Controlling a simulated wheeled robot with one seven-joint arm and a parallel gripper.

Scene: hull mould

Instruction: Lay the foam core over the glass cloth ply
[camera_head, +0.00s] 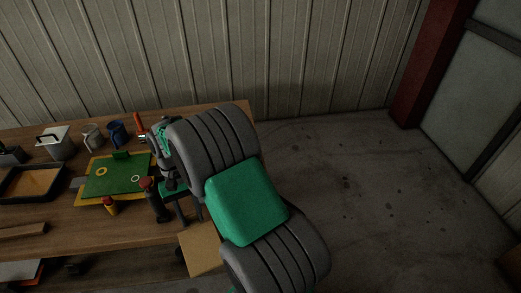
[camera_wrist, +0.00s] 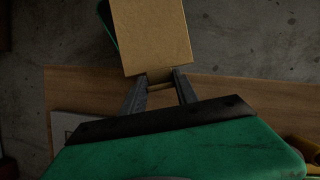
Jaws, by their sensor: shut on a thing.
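A flat tan board, which looks like the foam core (camera_wrist: 152,35), is held by its near end in my gripper (camera_wrist: 161,78) in the wrist view. My gripper is shut on it. In the head view the tan board (camera_head: 201,250) shows off the table's front edge, beside my arm. My gripper (camera_head: 184,218) is partly hidden by my arm there. I cannot pick out the glass cloth ply with certainty. A black tray (camera_head: 8,196) with a brown-orange inside lies at the left of the table, away from my gripper.
The wooden table (camera_head: 110,229) holds a green mat (camera_head: 117,180) on a yellow board, a yellow-and-red bottle (camera_head: 110,206), a dark red-topped item (camera_head: 154,203), a blue mug (camera_head: 116,133), a pale mug (camera_head: 92,137) and a grey container (camera_head: 56,145). Floor at right is clear.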

